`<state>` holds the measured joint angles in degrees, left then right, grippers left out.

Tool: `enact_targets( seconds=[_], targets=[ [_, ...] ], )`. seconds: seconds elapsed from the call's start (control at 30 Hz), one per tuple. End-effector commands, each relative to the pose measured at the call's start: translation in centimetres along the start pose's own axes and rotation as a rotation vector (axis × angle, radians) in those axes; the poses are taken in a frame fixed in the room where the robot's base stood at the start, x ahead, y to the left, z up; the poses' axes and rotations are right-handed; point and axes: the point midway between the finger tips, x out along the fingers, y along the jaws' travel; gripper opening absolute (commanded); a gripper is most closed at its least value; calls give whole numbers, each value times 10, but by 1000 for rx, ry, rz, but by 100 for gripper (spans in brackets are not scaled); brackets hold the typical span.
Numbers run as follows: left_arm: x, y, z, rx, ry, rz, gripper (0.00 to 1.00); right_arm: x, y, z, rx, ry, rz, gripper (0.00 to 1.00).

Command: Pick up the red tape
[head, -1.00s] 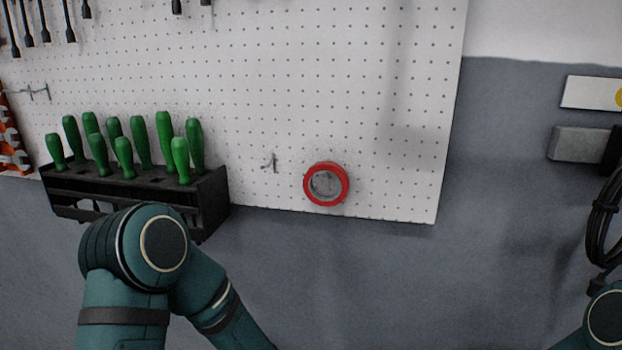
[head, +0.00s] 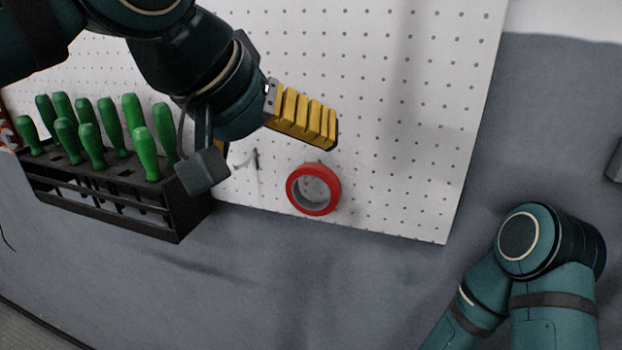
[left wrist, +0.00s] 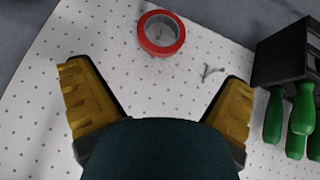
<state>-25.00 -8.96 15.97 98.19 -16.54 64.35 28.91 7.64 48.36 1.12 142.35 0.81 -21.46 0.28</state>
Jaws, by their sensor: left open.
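The red tape (head: 292,196) is a ring hanging flat against the white pegboard near its lower edge. It also shows in the left wrist view (left wrist: 143,38), at the top and a little beyond my fingertips. My left gripper (left wrist: 158,75) is open and empty, its two yellow-padded fingers spread wide. In the head view, one yellow finger of my left gripper (head: 330,135) shows just above the tape, apart from it; the other finger is mostly hidden. My right arm shows at the lower right of the head view, but its gripper is out of view.
A black rack (head: 120,205) with several green screwdrivers (head: 146,153) is fixed left of the tape. A small empty hook (head: 253,158) sits between rack and tape. The pegboard (head: 425,140) is clear to the right of the tape, and the grey wall (head: 330,290) is bare below.

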Motion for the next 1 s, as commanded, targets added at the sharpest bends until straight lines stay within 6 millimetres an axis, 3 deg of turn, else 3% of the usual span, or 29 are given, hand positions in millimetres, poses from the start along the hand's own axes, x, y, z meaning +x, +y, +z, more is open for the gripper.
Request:
enact_targets(
  seconds=[0.4,0.67,1.0],
  targets=[
    [69,0,2,1,-5,-1,100,9,3,1,0,0,2,48],
    [88,-1,1,0,-2,-1,100,10,4,1,0,0,2,48],
    [132,-3,2,1,-4,-1,100,14,5,2,0,0,3,48]
  ],
)
